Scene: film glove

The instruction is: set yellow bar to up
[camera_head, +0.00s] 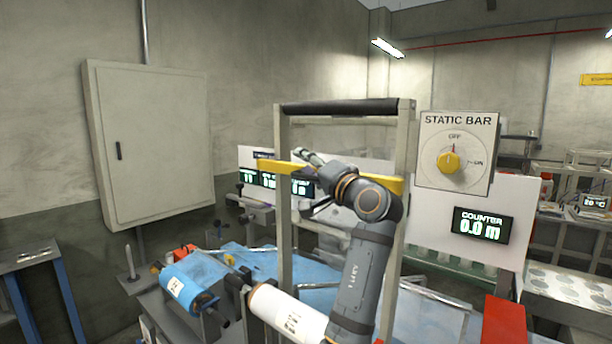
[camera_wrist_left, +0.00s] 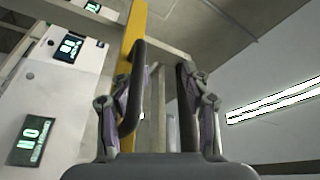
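The yellow bar (camera_head: 280,167) runs across the tall grey frame, below its black top roller. Its middle is hidden behind my left gripper and wrist in the head view. My left gripper (camera_head: 306,157) is in front of the bar, pointing up and left. In the left wrist view, the two fingers (camera_wrist_left: 160,58) stand apart with a clear gap between them. The yellow bar (camera_wrist_left: 134,28) passes behind the left finger, outside that gap. I cannot tell whether finger and bar touch. My right gripper is in neither view.
A static bar panel (camera_head: 455,155) with a yellow knob and a counter display (camera_head: 482,226) reading 0.0 m are on the right. A blue roll (camera_head: 188,287) and a white roll (camera_head: 285,312) lie below. A grey cabinet (camera_head: 155,145) hangs on the left wall.

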